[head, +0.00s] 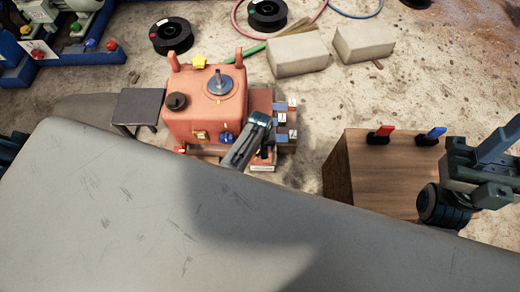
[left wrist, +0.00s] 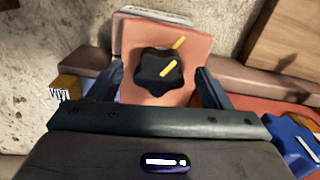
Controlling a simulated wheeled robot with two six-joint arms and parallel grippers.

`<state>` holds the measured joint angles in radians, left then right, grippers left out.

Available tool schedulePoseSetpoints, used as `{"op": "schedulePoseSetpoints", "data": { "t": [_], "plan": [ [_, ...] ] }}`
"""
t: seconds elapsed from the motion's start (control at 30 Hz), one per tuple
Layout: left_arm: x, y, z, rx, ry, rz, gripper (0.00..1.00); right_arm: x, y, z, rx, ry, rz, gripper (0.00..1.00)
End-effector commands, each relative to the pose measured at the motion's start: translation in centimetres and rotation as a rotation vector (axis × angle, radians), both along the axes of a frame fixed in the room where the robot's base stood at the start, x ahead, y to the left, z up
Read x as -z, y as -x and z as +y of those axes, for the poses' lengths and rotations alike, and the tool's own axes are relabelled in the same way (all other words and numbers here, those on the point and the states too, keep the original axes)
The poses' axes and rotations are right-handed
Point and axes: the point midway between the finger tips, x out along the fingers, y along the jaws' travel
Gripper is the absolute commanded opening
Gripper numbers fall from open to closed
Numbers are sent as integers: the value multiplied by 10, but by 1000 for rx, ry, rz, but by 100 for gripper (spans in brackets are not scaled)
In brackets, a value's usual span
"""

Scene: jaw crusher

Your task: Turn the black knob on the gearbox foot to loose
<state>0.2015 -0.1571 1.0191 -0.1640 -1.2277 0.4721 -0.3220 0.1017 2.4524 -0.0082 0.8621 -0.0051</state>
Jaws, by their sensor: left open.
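The black knob (left wrist: 152,70) is star-shaped with a yellow pointer line slanting up and right. It sits on the orange gearbox foot (left wrist: 130,35), which has a separate yellow mark just above and right of the knob. My left gripper (left wrist: 160,82) is open, with one finger on each side of the knob and gaps visible; I cannot tell its height above the foot. In the head view the orange gearbox (head: 205,120) stands at the centre, and my left gripper (head: 264,126) is at its right side, hiding the knob. My right gripper (head: 490,165) is at the right edge, its jaws unclear.
A wooden box (head: 350,170) with a red switch (head: 381,133) and a blue switch (head: 432,135) stands right of the gearbox. Blue blocks with white labels (head: 281,119) are close beside my left gripper. A small dark table (head: 138,105) stands left of the gearbox.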

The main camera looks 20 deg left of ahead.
Motion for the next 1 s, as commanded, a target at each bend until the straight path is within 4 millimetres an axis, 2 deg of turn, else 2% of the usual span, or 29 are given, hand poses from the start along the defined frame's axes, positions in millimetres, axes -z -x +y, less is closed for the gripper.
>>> {"op": "schedulePoseSetpoints", "data": {
  "t": [0.1,0.4,0.6,0.63,1.0],
  "plan": [
    [7,0,0,0,0,0,72,1,0,0,1,-3,-7,36],
    [8,0,0,0,1,-1,70,0,0,0,1,-3,-7,36],
    [8,0,0,0,0,0,31,0,0,0,1,-3,-7,36],
    [8,0,0,0,0,0,27,0,0,0,1,-3,-7,36],
    [6,1,0,-57,0,2,27,-5,-1,0,1,-3,-5,36]
  ]
}}
